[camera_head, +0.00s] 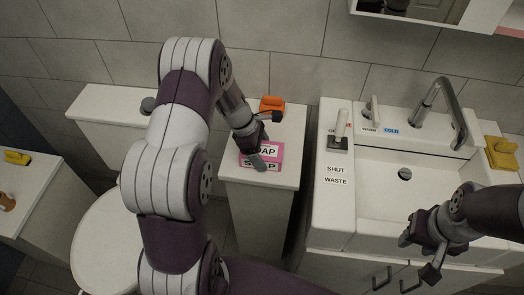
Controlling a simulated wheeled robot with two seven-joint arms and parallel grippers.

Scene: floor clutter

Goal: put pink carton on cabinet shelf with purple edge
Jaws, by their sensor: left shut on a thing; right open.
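The pink carton (274,152), with a white label reading SOAP, is on the white top of a narrow stand (285,178). My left gripper (260,143) reaches down over the carton and is shut on it, hiding part of it. I cannot tell whether the carton is lifted off the top. My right gripper (420,256) is open and empty in front of the sink cabinet. No shelf with a clearly purple edge shows; a wall cabinet (470,12) is cut off at the top right, with a pinkish strip (509,31) beside it.
An orange object (272,103) stands behind the carton. A toilet (95,245) is at left. A side counter (30,205) holds a yellow item (17,157).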

